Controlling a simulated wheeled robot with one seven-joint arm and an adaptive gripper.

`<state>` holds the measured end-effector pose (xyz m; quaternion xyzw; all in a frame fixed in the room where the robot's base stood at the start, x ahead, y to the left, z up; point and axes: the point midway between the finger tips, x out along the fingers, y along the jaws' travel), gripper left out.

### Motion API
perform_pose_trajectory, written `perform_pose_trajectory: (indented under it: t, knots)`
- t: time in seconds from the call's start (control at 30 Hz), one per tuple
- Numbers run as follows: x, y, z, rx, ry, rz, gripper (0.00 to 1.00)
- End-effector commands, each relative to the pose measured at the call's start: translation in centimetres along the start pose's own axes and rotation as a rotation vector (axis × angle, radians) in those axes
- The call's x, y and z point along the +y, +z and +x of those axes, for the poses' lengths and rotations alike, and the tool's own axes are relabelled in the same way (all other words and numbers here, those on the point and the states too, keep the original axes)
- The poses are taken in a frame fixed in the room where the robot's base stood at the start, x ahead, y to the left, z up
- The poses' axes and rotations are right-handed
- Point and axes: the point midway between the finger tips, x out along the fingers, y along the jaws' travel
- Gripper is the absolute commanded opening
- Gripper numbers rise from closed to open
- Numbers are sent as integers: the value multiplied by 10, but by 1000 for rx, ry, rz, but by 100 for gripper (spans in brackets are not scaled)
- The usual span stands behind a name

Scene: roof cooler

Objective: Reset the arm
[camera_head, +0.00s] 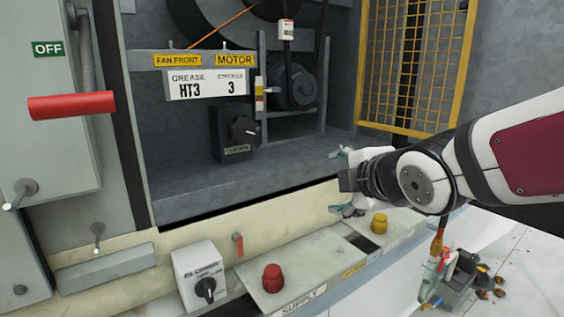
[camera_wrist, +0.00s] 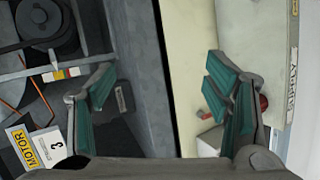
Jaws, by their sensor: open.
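My gripper (camera_head: 338,182) is at the end of my arm, which reaches in from the right in the head view. It hangs in front of the open cooler cabinet, above the cream sill. In the wrist view my gripper (camera_wrist: 162,92) shows its two teal-padded fingers spread wide apart with nothing between them. The cabinet's dark edge and the cream sill (camera_wrist: 180,60) show beyond the gap. The gripper touches nothing that I can see.
A red-handled lever (camera_head: 70,105) marked OFF is at left. A blower switch (camera_head: 203,280), a red button (camera_head: 272,278) and a yellow knob (camera_head: 379,223) line the front. The motor (camera_head: 296,88) sits inside. A yellow mesh guard (camera_head: 408,65) stands behind my arm. A tool caddy (camera_head: 455,275) is lower right.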

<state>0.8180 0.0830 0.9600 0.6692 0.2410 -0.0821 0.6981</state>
Motion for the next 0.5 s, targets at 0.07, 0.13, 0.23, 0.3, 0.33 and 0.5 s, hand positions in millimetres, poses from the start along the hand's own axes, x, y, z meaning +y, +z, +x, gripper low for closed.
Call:
perform_pose_trajectory:
  t: [0.07,0.13,0.23,0.3,0.33,0.5]
  knots:
    - [-27,20,-24,-72,-106,198,71]
    - [-54,31,-46,-141,-199,376,71]
    - [-94,41,-82,-254,-324,628,71]
    - [-122,44,-110,-344,-405,801,71]
    - [-133,44,-122,-383,-438,872,71]
    - [-185,34,-183,-595,-581,1198,71]
